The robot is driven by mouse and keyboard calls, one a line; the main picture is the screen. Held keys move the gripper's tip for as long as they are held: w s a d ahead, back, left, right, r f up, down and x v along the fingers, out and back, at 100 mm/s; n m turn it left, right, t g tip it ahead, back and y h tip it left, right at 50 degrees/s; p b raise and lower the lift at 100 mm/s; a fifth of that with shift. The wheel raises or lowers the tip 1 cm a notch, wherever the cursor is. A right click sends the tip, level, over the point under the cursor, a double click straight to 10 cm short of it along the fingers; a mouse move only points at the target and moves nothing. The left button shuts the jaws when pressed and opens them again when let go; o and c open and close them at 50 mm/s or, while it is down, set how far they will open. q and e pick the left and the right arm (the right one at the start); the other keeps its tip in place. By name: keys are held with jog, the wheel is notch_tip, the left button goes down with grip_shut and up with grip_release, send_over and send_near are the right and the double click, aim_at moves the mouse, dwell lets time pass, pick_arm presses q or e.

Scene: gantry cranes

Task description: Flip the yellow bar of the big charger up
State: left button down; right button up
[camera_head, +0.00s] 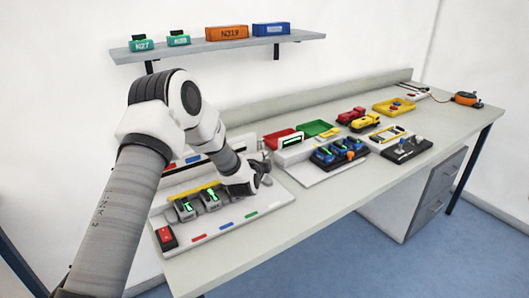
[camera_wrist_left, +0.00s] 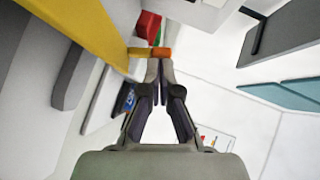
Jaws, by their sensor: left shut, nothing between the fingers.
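The big charger is a white board (camera_head: 215,238) at the near left of the bench, with grey units (camera_head: 210,201) showing green lights. Its yellow bar (camera_head: 191,190) runs just behind these units; my left wrist hides its right end. In the left wrist view the yellow bar (camera_wrist_left: 85,35) crosses the upper left, large and close. My left gripper (camera_wrist_left: 160,64) is shut and empty, its tips just under a small orange piece (camera_wrist_left: 150,52) by the bar's end. I cannot tell if they touch. In the head view the left gripper (camera_head: 264,166) is partly hidden behind my wrist.
To the right stand a smaller charger with blue units (camera_head: 338,153), a green tray (camera_head: 318,129), and red and yellow toy vehicles (camera_head: 366,121). A shelf (camera_head: 220,45) hangs above.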

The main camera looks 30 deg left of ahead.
pick_arm(q)
jog(key=p, duration=0.1)
jog(key=a+r+n+g+h+p, duration=0.1)
jog(key=p, duration=0.1)
jog(key=shift+w+a+n+g, duration=0.15)
jog(key=shift+w+n+g, duration=0.05)
jog(key=shift+n+g, duration=0.1)
jog(key=shift+w+a+f+n+g+h+p, duration=0.15)
jog(key=shift+a+n+g+h+p, duration=0.35)
jog(key=shift+h, duration=0.3)
jog(key=shift+d+f, duration=0.1)
jog(key=shift+f, duration=0.1)
pick_arm(e)
notch_tip(320, 180, up, 5)
jog(key=shift+r, duration=0.15)
pick_arm(q)
jog(key=shift+r, duration=0.1)
jog(key=shift+r+p, duration=0.8)
jog(key=shift+p, duration=0.1)
pick_arm(e)
jog(key=shift+r, duration=0.9)
pick_arm(q)
jog(key=shift+w, duration=0.1)
